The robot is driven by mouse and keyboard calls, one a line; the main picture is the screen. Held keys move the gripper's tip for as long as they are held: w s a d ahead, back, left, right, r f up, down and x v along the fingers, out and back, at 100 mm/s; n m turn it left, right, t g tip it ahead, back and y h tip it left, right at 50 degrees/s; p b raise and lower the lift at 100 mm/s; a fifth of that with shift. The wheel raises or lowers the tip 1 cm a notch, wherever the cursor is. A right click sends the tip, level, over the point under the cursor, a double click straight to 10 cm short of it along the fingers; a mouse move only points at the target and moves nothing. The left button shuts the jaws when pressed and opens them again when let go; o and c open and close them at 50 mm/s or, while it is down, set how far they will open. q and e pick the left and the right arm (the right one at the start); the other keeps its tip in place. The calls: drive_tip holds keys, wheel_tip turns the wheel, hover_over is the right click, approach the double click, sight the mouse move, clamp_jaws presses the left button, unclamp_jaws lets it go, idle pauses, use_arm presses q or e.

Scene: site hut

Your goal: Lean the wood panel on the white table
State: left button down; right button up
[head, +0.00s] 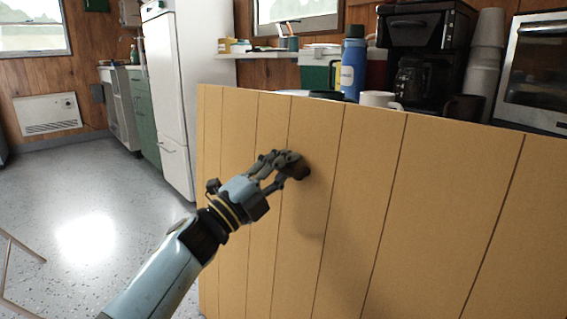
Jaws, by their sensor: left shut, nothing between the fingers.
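The wood panel (365,190) is a large, light tan board with dark vertical grooves. It stands upright or nearly so across the middle and right of the head view; its right end and much of its lower edge run out of the picture. My left gripper (296,168) is shut and empty in front of the panel's left part. Its fingertips are at or very near the panel face; I cannot tell whether they touch. The white table is hidden behind the panel, so I cannot tell whether the panel rests against it. My right gripper is out of view.
Above the panel's top edge show a blue bottle (353,68), a white mug (378,99), a coffee maker (425,45), stacked cups (485,55) and a toaster oven (535,75). A white fridge (170,90) stands behind left. The speckled floor (90,200) at left is largely clear.

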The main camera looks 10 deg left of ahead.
use_arm(q)
drive_tip(key=shift+w+d+r+g+p, duration=0.1)
drive_tip(key=shift+w+d+g+p, duration=0.15)
drive_tip(key=shift+w+d, duration=0.3)
drive_tip(key=shift+w+d+r+g+p, duration=0.1)
drive_tip(key=shift+w+d+g+p, duration=0.2)
drive_tip(key=shift+w, duration=0.35)
drive_tip(key=c, duration=2)
unclamp_jaws()
